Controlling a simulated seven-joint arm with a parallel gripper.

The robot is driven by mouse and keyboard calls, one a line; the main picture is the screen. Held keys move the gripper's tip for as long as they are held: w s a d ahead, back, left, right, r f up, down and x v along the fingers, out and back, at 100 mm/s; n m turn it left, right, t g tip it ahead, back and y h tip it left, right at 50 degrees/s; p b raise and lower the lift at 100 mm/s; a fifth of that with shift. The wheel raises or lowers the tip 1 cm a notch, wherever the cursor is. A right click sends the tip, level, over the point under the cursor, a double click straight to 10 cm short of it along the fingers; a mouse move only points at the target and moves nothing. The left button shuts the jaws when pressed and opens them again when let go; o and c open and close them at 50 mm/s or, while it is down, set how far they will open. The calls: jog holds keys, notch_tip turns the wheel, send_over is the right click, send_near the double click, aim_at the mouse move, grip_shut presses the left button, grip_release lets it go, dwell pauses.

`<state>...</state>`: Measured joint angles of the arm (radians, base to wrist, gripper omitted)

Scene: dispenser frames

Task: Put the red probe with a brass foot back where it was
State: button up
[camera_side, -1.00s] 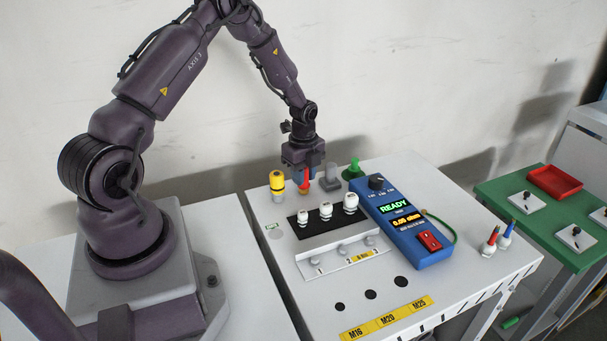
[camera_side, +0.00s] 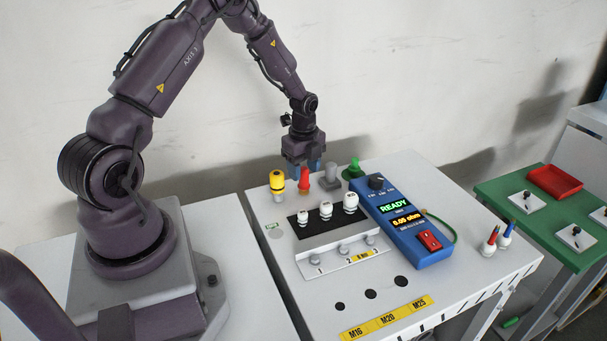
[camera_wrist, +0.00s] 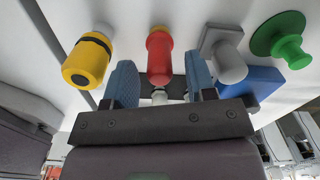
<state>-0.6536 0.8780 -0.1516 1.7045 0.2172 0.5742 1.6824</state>
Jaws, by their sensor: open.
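A red-handled piece (camera_side: 305,181) stands upright in the back row, between a yellow one and a grey one. It also shows in the wrist view (camera_wrist: 159,56), in the gap between my two blue fingers. A smaller red-topped probe (camera_side: 493,236) leans in a white holder at the right of the bench, beside a blue one. My gripper (camera_side: 304,166) is open and empty, just behind and above the back-row red piece. The fingers (camera_wrist: 160,70) appear clear of it on both sides.
The yellow piece (camera_side: 277,182), grey piece (camera_side: 330,178) and green piece (camera_side: 354,169) stand close to the red one. A blue meter (camera_side: 404,230) reading READY and several white glands (camera_side: 326,209) are in front. The bench front has holes.

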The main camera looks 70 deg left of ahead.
aim_at(304, 168)
notch_tip(304, 168, up, 10)
jog(key=s+d+r+n+t+y, duration=0.1)
jog(key=s+d+r+n, duration=0.15)
jog(key=d+r, duration=0.4)
jog(key=s+d+r+n+t, duration=0.1)
jog(key=d+r+n, duration=0.2)
jog(key=d+r, duration=0.35)
jog(key=s+d+r+n+t, duration=0.1)
jog(key=s+d+r+n, duration=0.2)
jog(key=s, duration=0.4)
jog(key=s+d+r+n+t+h, duration=0.1)
jog(key=s+d+r+n+t, duration=0.1)
jog(key=s+d+n, duration=0.4)
jog(key=shift+s+r+t, duration=0.3)
jog(key=shift+s+r, duration=0.15)
jog(key=shift+r, duration=0.4)
jog(key=shift+n, duration=0.25)
